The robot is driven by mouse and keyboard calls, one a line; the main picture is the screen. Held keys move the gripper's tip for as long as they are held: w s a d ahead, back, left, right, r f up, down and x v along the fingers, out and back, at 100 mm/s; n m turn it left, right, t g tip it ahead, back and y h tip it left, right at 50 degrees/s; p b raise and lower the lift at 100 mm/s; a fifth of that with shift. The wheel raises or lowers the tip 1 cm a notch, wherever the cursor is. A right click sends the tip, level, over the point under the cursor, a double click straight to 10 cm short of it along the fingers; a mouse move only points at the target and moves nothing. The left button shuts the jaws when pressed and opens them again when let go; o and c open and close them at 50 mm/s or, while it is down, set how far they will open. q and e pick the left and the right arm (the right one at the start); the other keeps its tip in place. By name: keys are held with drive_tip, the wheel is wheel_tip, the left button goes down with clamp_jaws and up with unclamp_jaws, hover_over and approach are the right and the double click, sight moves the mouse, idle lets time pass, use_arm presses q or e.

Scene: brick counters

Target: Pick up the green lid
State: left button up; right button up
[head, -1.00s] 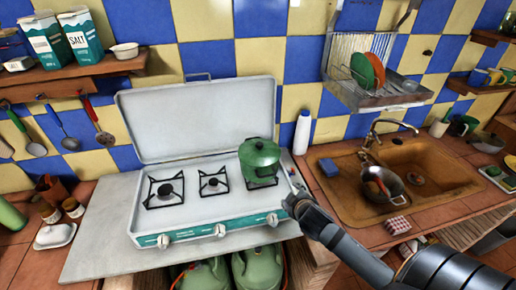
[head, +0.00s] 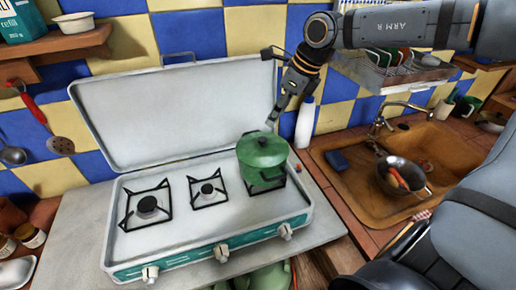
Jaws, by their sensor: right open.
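The green lid (head: 268,147) sits on top of the green pot (head: 262,172), which stands on the right burner of the stove (head: 190,215). My right gripper (head: 271,120) is open and empty, pointing down just above and behind the lid, apart from it as far as I can tell. Its arm comes in from the upper right. My left gripper is not in view.
The raised stove cover (head: 180,105) stands behind the burners. A white bottle (head: 304,122) is right of the gripper. The sink (head: 440,150) holds a pan (head: 402,178). A dish rack (head: 395,75) hangs on the wall. The two left burners are clear.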

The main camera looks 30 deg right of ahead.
sight(263, 139)
drive_tip(key=x, duration=0.4)
drive_tip(key=shift+w+f, duration=0.2)
drive_tip(key=shift+f, duration=0.1)
drive_tip(key=shift+w+a+f, duration=0.1)
drive_tip(key=shift+w+f, duration=0.05)
drive_tip(key=shift+f, duration=0.2)
drive_tip(key=shift+f+p, duration=0.2)
drive_tip(key=shift+p, duration=0.25)
drive_tip(key=p+x, duration=0.2)
drive_tip(key=x, duration=0.2)
drive_tip(key=shift+f, duration=0.3)
drive_tip(key=shift+w+f, duration=0.1)
drive_tip(key=shift+f, duration=0.1)
drive_tip(key=shift+c, duration=1.2)
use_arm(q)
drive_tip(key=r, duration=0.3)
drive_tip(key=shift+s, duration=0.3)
use_arm(e)
clamp_jaws()
